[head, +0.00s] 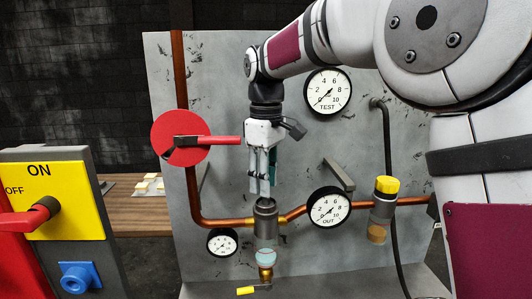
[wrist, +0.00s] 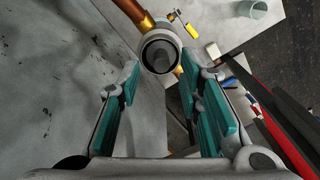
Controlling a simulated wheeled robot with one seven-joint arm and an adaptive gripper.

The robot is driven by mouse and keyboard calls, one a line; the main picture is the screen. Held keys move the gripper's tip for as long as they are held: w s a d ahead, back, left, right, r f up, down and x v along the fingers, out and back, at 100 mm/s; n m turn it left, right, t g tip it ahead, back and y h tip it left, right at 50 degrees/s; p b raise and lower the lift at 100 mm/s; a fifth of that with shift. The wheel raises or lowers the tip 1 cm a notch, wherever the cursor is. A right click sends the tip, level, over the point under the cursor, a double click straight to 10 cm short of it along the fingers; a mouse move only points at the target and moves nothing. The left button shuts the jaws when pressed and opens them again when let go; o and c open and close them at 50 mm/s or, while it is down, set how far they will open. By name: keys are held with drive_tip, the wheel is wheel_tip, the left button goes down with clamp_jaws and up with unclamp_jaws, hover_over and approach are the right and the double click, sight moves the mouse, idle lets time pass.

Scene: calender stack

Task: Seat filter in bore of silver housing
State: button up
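The silver housing (head: 265,218) stands upright in the copper pipe line, with a clear bowl below it. My gripper (head: 262,190) points down just above its top. In the wrist view the housing's round open top (wrist: 146,52) lies ahead of my fingertips, and a grey round shape shows inside the bore. I cannot tell whether that shape is a filter or the bore's inside. My gripper (wrist: 160,82) is open there, with the teal pads apart and nothing between them. I cannot make out a separate filter for certain.
A grey panel (head: 220,90) stands close behind my gripper, with a red handle (head: 213,141) to its left and the OUT gauge (head: 329,207) to its right. A yellow-capped housing (head: 386,187) stands further right. A yellow ON/OFF box (head: 62,180) is at left.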

wheel_tip(320, 180, up, 12)
drive_tip(key=b, duration=0.2)
drive_tip(key=s+d+f+m+t, duration=0.25)
drive_tip(key=s+d+m, duration=0.25)
drive_tip(key=s+d, duration=0.5)
drive_tip(key=s+d+f+m+t, duration=0.3)
drive_tip(key=s+d+f+m, duration=0.1)
drive_tip(key=s+f, duration=0.9)
drive_tip(key=s+m, duration=0.1)
drive_tip(key=s, duration=0.2)
drive_tip(key=shift+s+d+m, duration=0.15)
drive_tip(key=shift+s+m, duration=0.05)
drive_tip(key=shift+m, duration=0.2)
